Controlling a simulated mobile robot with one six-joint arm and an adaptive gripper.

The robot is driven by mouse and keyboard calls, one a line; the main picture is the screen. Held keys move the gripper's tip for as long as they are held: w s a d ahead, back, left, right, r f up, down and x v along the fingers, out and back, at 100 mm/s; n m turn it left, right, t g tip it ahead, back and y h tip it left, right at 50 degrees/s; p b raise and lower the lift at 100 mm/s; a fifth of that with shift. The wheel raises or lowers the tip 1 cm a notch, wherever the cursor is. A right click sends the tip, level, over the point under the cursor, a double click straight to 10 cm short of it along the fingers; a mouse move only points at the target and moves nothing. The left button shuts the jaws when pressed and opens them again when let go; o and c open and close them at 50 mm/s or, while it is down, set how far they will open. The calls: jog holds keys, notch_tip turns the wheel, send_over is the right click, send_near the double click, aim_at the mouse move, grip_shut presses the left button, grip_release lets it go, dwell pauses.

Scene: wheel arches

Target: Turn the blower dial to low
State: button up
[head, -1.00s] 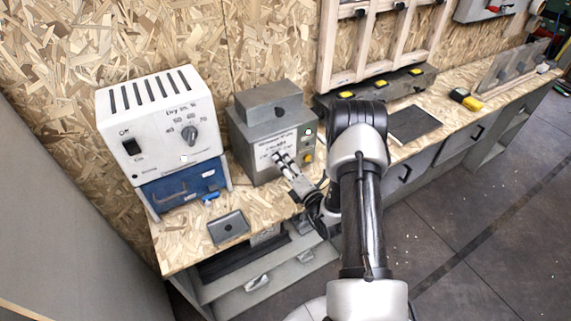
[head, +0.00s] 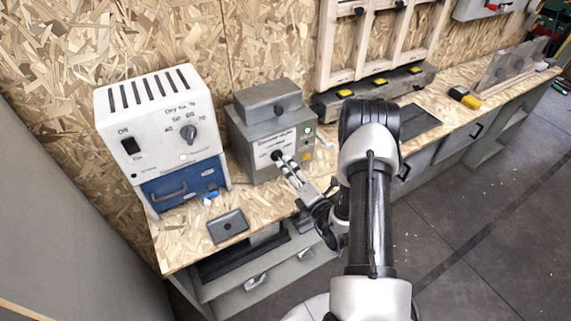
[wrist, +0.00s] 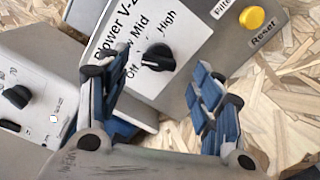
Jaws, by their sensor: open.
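The blower box is a grey metal box (head: 240,140) on the bench, with a white label on its front. Its black blower dial (wrist: 159,57) shows in the wrist view, with Mid and High above it and Off at its left; the Low label is partly hidden. The dial also shows small in the head view (head: 277,156). I cannot tell for sure which mark it points at. My gripper (wrist: 153,80) is open, with the dial seen between its blue-padded fingers and nothing held. In the head view my gripper (head: 287,168) is just in front of the dial.
A yellow button (wrist: 252,18) marked Reset is right of the dial. A white dryer unit (head: 155,105) with its own knob stands at the left, above a blue drawer. A grey tray (head: 228,226) lies on the bench (head: 180,245) in front.

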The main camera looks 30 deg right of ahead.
jog(key=s, duration=0.8)
jog(key=shift+d, duration=0.15)
